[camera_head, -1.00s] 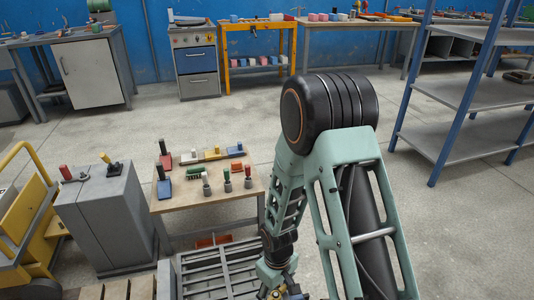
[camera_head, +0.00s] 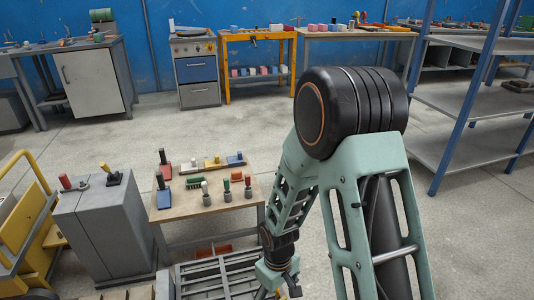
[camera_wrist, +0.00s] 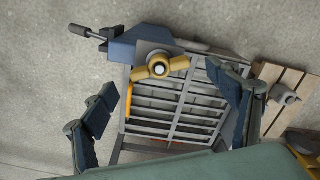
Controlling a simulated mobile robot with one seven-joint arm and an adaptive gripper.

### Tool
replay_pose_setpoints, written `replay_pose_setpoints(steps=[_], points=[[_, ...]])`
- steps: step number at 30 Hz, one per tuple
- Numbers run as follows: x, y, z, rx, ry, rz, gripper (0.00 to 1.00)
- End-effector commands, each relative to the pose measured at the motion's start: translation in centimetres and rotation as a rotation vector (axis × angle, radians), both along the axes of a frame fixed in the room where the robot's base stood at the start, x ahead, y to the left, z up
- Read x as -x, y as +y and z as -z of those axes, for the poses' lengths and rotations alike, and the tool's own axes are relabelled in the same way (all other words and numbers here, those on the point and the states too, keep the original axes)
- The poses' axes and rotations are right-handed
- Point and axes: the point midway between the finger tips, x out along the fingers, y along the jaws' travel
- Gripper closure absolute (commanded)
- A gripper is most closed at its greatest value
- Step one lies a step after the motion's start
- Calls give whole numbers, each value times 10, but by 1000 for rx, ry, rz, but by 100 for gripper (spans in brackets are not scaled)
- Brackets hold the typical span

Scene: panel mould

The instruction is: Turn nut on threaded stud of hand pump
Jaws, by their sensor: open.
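In the wrist view, a yellow winged nut (camera_wrist: 151,72) sits around a pale stud end (camera_wrist: 159,69) on a grey plate. The plate is on a blue body (camera_wrist: 124,50) with a rod and dark handle at its left, which looks like the hand pump. My gripper (camera_wrist: 163,88) is open, with one dark finger on the left and one on the right. The nut shows between and slightly beyond the fingertips, and neither finger appears to touch it. In the head view my gripper (camera_head: 280,280) is small and partly cut off at the bottom edge.
A grey slatted rack (camera_wrist: 205,103) lies below the pump. A wooden pallet (camera_wrist: 284,92) is to its right. In the head view, a small table (camera_head: 178,207) with several coloured parts and a grey cabinet (camera_head: 98,238) stand left of my arm. Open floor lies behind.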

Motion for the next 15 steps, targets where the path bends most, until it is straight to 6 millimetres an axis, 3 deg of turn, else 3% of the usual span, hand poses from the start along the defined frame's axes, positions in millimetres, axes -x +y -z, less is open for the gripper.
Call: replay_pose_setpoints(steps=[6,15], points=[[-1,0,-39,-1,-4,1,20],[0,0,-73,0,-1,1,20]])
